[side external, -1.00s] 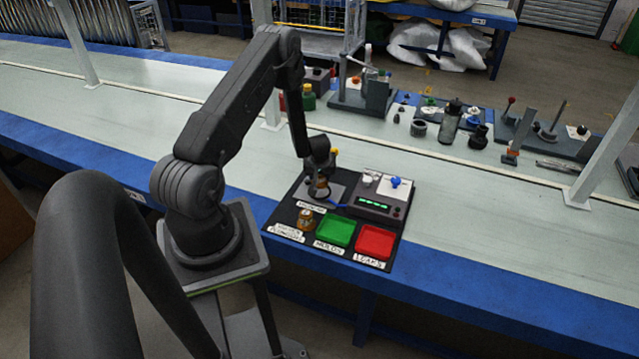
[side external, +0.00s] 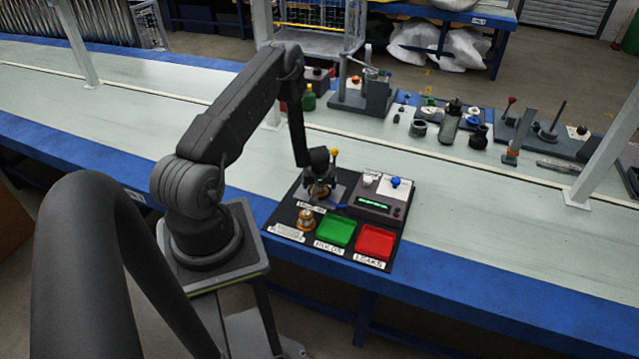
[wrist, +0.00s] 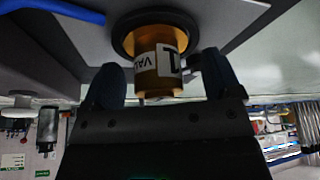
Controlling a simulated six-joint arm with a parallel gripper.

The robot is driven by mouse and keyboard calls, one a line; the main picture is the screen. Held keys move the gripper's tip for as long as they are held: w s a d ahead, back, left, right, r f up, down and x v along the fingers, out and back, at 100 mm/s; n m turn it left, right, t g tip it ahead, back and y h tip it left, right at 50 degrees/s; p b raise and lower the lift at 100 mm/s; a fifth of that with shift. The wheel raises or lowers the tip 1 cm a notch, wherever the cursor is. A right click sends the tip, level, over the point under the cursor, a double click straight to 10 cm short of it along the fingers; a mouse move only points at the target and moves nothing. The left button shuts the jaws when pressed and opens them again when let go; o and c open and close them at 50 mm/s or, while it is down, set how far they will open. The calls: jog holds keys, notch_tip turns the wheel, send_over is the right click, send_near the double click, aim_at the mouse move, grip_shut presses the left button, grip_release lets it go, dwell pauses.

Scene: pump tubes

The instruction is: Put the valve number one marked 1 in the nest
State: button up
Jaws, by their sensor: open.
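The valve marked 1 (wrist: 158,62) is a brass-coloured cylinder with a white label. In the wrist view it sits in the dark round ring of the nest (wrist: 122,42) on a grey plate. My gripper (wrist: 164,80) is open, with one finger on each side of the valve and visible gaps between. In the side view my gripper (side external: 320,186) is low over the nest plate (side external: 339,192) and hides most of the valve there.
A second brass valve (side external: 305,220) stands in front of the nest. A green tray (side external: 334,232) and a red tray (side external: 375,241) are at the board's front. A grey box with a green display (side external: 377,203) stands right of the nest. A blue tube (wrist: 55,10) runs close by.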

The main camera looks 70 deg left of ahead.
jog(key=w+d+r+m+t+h, duration=0.1)
jog(key=d+r+m, duration=0.1)
jog(key=d+r, duration=0.8)
jog(key=w+d+r+m+t+h, duration=0.1)
jog(key=d+r+m+t, duration=0.15)
jog(key=d+r, duration=0.7)
jog(key=w+d+r+m+t+h, duration=0.1)
jog(key=d+r+m, duration=0.3)
jog(key=r, duration=1.2)
jog(key=s+d+r+m, duration=0.2)
jog(key=s+d+r, duration=0.2)
jog(key=s, duration=0.5)
jog(key=s+d+r+m+h, duration=0.1)
jog(key=s+d+r+m, duration=0.2)
jog(key=s+d+r, duration=0.2)
jog(key=s+d, duration=0.3)
jog(key=s, duration=0.1)
jog(key=shift+d+r+g, duration=0.2)
jog(key=shift+d+g, duration=0.15)
jog(key=shift+d, duration=0.05)
